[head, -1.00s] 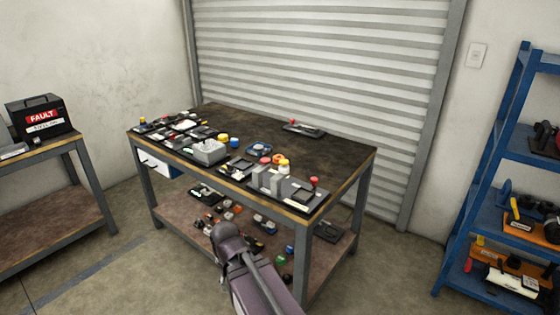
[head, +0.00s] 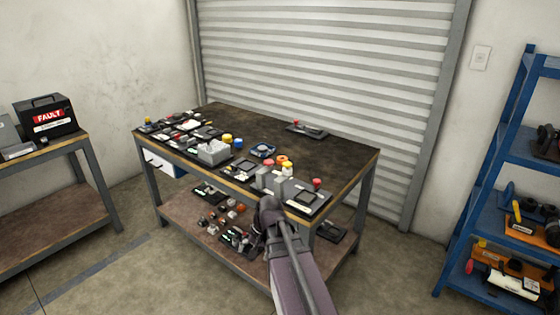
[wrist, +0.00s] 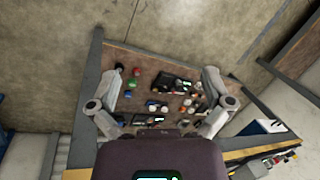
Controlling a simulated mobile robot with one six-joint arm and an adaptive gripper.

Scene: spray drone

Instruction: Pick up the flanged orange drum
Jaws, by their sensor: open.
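Small orange pieces (head: 240,208) lie on the workbench's lower shelf (head: 185,210) in the head view. Another orange piece (head: 279,161) is on the bench top beside a yellow one. They are too small to tell which is the flanged drum. My gripper (wrist: 164,76) is open and empty in the wrist view, its two fingers spread wide above the brown lower shelf (wrist: 145,60). Small parts on that shelf show between and beyond the fingers, apart from them. In the head view my arm covers part of the bench's front edge and shelf.
The bench top (head: 330,150) holds several trays and parts along its front; its back right is mostly clear. A side bench with a FAULT box (head: 47,118) stands left. A blue rack (head: 500,170) stands right. Bench legs frame the lower shelf.

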